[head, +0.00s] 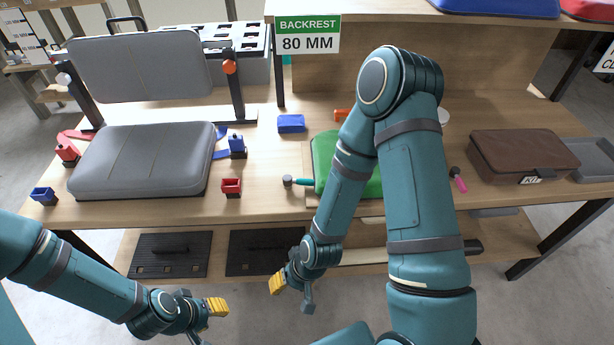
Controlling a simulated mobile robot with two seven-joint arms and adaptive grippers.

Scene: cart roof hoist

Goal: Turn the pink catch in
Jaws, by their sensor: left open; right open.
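A small pink piece with a dark end (458,180) lies or stands on the bench, between the green pad (325,160) and the brown case; it is the only clearly pink thing in view. It is too small to tell which way it is turned or whether it is fixed to anything. My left gripper (208,322) is open and empty, low at the left in front of the bench. My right gripper (292,294) is open and empty, also below the bench front, well left of the pink piece. My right arm covers part of the green pad.
A grey seat cushion (145,160) and backrest (138,68) stand at left, with red and blue blocks around them. A brown case (522,155) stands right of the pink piece. A sign (308,34) reads "BACKREST 80 MM". A lower shelf holds dark mats (168,256).

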